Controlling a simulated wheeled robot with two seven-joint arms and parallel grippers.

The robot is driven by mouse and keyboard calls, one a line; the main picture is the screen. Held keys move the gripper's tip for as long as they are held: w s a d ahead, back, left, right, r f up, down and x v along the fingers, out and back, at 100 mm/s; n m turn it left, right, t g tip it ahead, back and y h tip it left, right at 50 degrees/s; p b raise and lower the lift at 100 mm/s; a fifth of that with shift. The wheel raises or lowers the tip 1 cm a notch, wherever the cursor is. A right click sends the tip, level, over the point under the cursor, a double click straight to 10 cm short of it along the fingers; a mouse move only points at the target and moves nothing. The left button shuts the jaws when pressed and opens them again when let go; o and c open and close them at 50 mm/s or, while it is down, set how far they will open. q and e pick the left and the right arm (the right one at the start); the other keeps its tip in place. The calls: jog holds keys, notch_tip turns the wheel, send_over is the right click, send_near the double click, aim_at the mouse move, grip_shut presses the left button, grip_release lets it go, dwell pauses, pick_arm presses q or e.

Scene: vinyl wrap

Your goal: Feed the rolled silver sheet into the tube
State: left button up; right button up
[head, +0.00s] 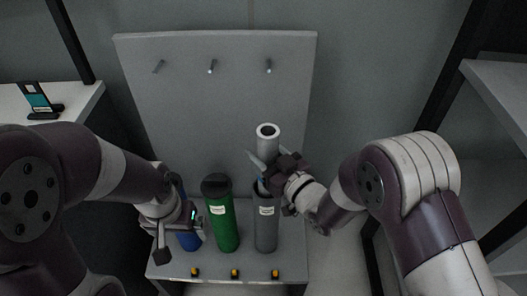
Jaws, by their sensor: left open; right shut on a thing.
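The rolled silver sheet (268,143) stands roughly upright, its open white-rimmed end facing up. My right gripper (266,165) is shut on it from the right, just above the grey tube (265,228). The grey tube is upright with a white label, in line below the roll. My gripper covers the roll's lower part, so I cannot tell whether its lower end is inside the tube mouth. My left gripper (175,232) is open and empty, in front of the blue tube (190,240), which it partly hides.
A green tube (221,222) with a dark top stands between the blue and grey tubes. The stand (208,272) has several yellow-and-black parts along its front edge. Its back panel (190,110) carries three empty pegs. A shelf (503,90) is at the right; a side table (70,102) is at the left.

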jog(key=o, duration=1.5)
jog(key=p+v, duration=0.1)
jog(key=v, duration=1.1)
jog(key=shift+s+d+r, duration=0.1)
jog(key=shift+s+d, duration=0.05)
jog(key=shift+s, duration=0.15)
